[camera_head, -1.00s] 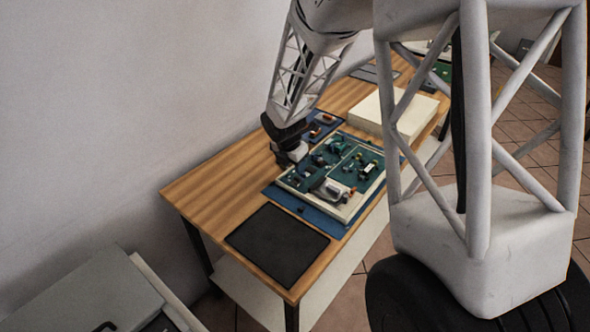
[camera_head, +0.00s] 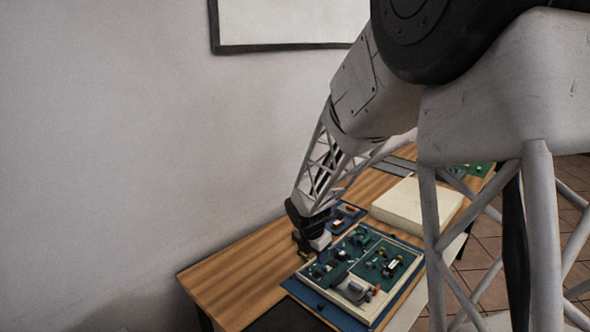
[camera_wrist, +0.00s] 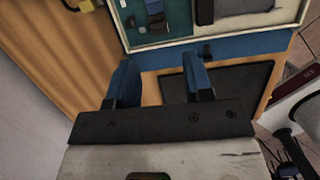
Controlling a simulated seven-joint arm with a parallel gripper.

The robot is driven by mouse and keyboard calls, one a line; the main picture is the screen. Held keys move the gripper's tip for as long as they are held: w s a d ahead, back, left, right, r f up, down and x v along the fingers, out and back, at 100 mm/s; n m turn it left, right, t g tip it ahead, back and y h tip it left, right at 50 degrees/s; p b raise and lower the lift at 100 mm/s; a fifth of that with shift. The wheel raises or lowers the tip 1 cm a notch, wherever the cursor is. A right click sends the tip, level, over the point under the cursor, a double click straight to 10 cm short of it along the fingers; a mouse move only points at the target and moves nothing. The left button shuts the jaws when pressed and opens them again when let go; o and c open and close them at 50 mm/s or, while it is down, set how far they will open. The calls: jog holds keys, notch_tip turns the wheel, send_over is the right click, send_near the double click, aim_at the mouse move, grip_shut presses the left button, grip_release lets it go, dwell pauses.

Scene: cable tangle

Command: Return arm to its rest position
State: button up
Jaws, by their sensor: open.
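My gripper (camera_head: 305,246) is above the wooden table (camera_head: 222,278), at the left edge of the framed board (camera_head: 318,270) with green panels and small parts. In the wrist view its two blue fingers (camera_wrist: 155,82) stand apart with nothing between them. The board's pale rim (camera_wrist: 210,40) lies beyond the fingertips in that view. My arm reaches down to the gripper from the upper right in the head view.
A blue mat (camera_head: 330,312) lies under the board, and a dark pad (camera_wrist: 222,88) lies in front. A cream box (camera_head: 415,205) stands behind the board. A small blue tray (camera_head: 345,215) is near the gripper. The wall is close on the left.

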jog(key=s+d+r+m, duration=0.3)
jog(key=s+r+m, duration=0.3)
jog(key=s, duration=0.3)
jog(key=s+d+r+m+y, duration=0.1)
jog(key=s+d+r+m, duration=0.2)
jog(key=s+r+m, duration=0.4)
jog(key=s+d+r+m, duration=0.4)
jog(key=s+r+m, duration=0.15)
jog(key=s, duration=0.45)
jog(key=s+r+m, duration=0.1)
jog(key=s+m, duration=0.7)
jog(key=s, duration=0.4)
jog(key=shift+s+d+t+y, duration=0.2)
jog(key=shift+d+t+y, duration=0.1)
jog(key=shift+d+t, duration=0.1)
jog(key=shift+c, duration=0.5)
